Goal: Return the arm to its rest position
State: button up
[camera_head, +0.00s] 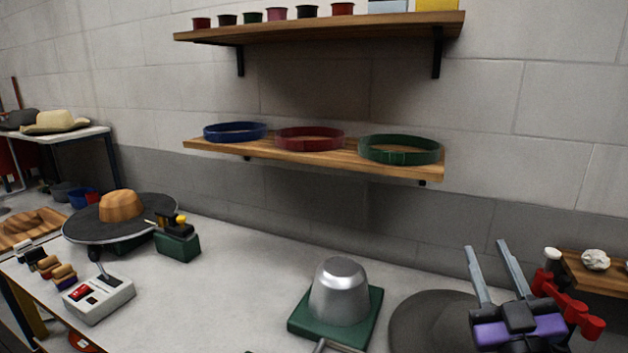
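My gripper (487,247) is at the lower right, with a black and purple body and two long grey fingers pointing up and away. The fingers stand apart, with only the bench and wall visible between them, so it is open and empty. It appears in front of a dark grey round disc (420,325), part of which it hides. I cannot tell its height above the disc. Most of my arm is out of the frame.
A metal dome on a green base (340,292) stands left of my gripper. A control box (98,299) and a round hat-press plate (90,232) are farther left. A wall shelf (225,151) holds blue, red and green bands. Red parts (567,305) sit close to my gripper's right.

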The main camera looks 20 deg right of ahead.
jog(key=s+a+f+n+t+y, duration=0.1)
jog(key=s+a+f+n+y, duration=0.25)
jog(key=a+f+y, duration=0.45)
jog(key=s+a+f+g, duration=0.2)
jog(key=s+a+f, duration=0.3)
jog(key=s, duration=0.2)
jog(key=s+a+f+m+g+y, duration=0.1)
jog(key=s+a+f+g, duration=0.1)
jog(key=s+a+f, duration=0.3)
jog(key=s+a+f+m+g+y, duration=0.1)
jog(key=s+a+f, duration=0.4)
jog(key=s, duration=0.5)
jog(key=shift+s+a+g, duration=0.3)
jog(key=shift+a+g, duration=0.15)
jog(key=shift+g, duration=0.35)
